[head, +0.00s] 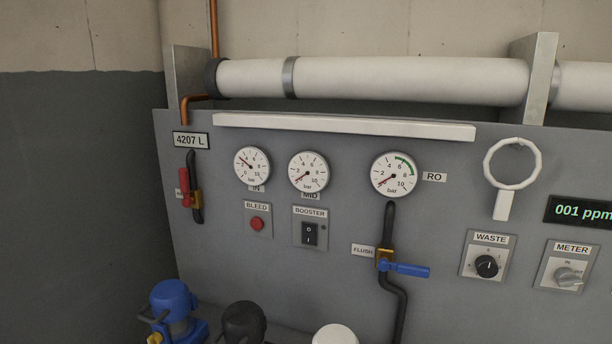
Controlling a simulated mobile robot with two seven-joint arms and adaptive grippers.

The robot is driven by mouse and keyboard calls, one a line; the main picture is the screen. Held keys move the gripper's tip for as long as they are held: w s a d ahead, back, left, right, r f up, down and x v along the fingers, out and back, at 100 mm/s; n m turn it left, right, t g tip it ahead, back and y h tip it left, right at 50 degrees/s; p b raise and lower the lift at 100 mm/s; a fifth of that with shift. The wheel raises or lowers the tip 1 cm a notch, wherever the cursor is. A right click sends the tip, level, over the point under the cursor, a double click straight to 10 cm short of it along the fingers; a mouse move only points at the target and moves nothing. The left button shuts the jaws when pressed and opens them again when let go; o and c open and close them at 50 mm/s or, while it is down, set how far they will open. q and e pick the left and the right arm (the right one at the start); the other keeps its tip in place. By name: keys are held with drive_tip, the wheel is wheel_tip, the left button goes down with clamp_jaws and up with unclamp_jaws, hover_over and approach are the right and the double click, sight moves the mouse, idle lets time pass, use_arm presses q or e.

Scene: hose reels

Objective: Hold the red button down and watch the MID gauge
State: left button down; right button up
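The red button (257,223) sits on a small grey plate under the label BLEED, in the left half of the grey panel in the head view. Nothing touches it. The MID gauge (308,172) is a round white dial above and to the right of the button. Its red needle points to the lower left, near the low end of the scale. The MID label (310,195) is just under the dial. Neither of my grippers shows in the head view.
The IN gauge (252,170) and RO gauge (394,175) flank the MID gauge. A BOOSTER switch (310,234) is right of the button. A red-handled valve (185,186) and blue-handled valve (405,268) stick out. Blue (173,300) and black (243,323) parts stand below.

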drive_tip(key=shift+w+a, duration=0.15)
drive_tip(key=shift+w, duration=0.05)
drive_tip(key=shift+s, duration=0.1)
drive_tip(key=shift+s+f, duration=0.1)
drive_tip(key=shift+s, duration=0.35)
